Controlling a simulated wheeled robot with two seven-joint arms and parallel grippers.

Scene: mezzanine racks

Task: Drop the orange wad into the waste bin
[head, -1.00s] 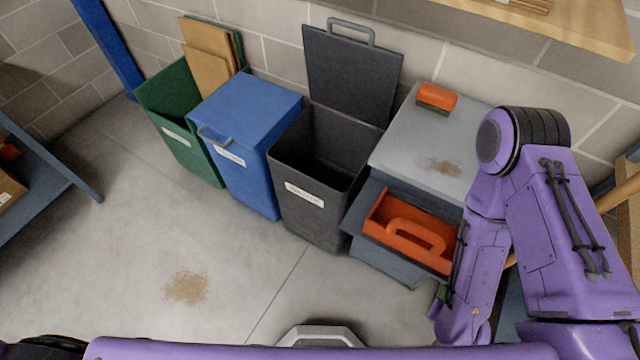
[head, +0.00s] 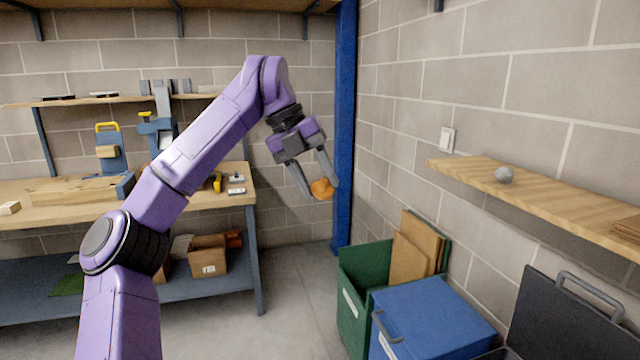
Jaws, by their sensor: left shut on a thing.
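The orange wad (head: 321,190) is a small crumpled lump between the fingertips of my left gripper (head: 319,186). The gripper is shut on it and holds it in the air, up and to the left of the bins in the head view. The dark grey bin shows at the bottom right with its hinged lid (head: 565,325) raised. Most of its body is below the picture edge. The blue bin (head: 430,315) has its lid closed. The green bin (head: 368,265) is open, with cardboard standing in it. My right gripper is out of view.
A wooden wall shelf (head: 560,205) with a grey ball (head: 504,175) juts out above the bins at right. A blue post (head: 344,130) stands behind the gripper. A workbench (head: 70,205) with tools and a lower shelf is at left.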

